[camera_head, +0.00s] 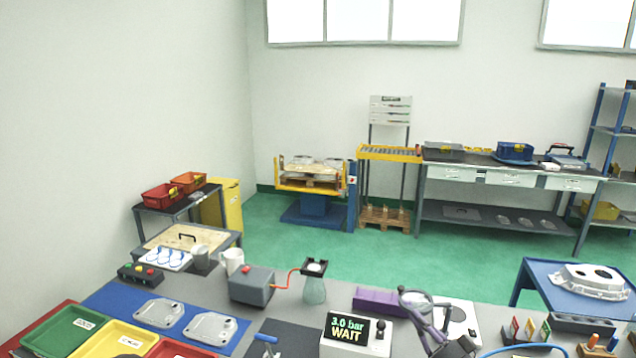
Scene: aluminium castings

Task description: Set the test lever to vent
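A grey test box with a lit screen (348,328) stands on the bench at the front middle; its screen reads "3.0 bar WAIT". A small lever with a black knob (380,326) stands upright on the right part of this box. Its position labels are too small to read. My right gripper (425,300) is just right of the box and apart from the lever. Its curved fingers look spread, with nothing seen between them. My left gripper is not in view.
A blue-handled tool (266,340) lies left of the box. A grey box (252,284) with a red hose, a glass flask (314,288) and a purple block (379,301) stand behind. Castings (211,327) lie on a blue mat. Coloured trays (116,342) fill the front left.

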